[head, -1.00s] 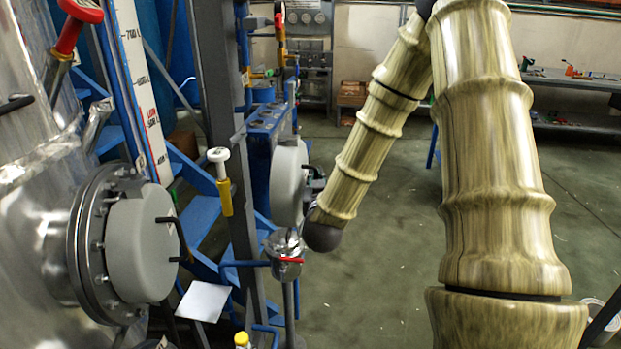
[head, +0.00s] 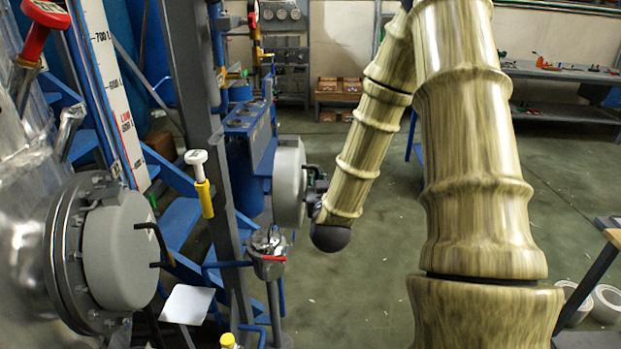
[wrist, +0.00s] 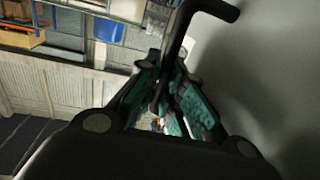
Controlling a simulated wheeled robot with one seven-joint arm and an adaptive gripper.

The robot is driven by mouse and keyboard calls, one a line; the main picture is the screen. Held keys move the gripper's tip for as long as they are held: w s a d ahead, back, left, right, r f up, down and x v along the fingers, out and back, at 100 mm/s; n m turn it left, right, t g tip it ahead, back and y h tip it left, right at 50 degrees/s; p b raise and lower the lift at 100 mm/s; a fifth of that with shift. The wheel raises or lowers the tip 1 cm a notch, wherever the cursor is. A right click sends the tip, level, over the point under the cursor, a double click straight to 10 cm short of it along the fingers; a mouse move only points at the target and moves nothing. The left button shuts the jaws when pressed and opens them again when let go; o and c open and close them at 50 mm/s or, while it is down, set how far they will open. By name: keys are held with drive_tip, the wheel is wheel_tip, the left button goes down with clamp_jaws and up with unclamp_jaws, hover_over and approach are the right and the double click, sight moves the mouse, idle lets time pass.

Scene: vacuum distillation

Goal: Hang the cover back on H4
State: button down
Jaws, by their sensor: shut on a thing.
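My gripper (head: 316,183) is shut on the black bar handle (wrist: 174,60) of a round grey cover (head: 289,183). In the head view the cover is held upright in the air, seen nearly edge-on, left of my gripper and beside the blue frame. In the wrist view the teal-padded fingers (wrist: 165,98) close around the handle, and the cover's grey face (wrist: 270,70) fills the right side. A second grey cover (head: 120,252) with black handles sits on the flanged port of the metal vessel at the left. I cannot make out an H4 label.
The metal vessel (head: 25,230), a grey post (head: 195,120) and blue stairs (head: 180,225) crowd the left. A metal valve (head: 268,252) stands just below the held cover. A shelf (head: 565,95) is at the back right and a table edge (head: 612,236) at the right. Open floor (head: 380,270) lies between.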

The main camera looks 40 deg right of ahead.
drive_tip(key=s+d+p, duration=0.1)
drive_tip(key=s+d, duration=0.3)
drive_tip(key=s, duration=0.1)
drive_tip(key=shift+s+d, duration=0.15)
drive_tip(key=shift+d, duration=0.1)
idle(0.6)
idle(1.6)
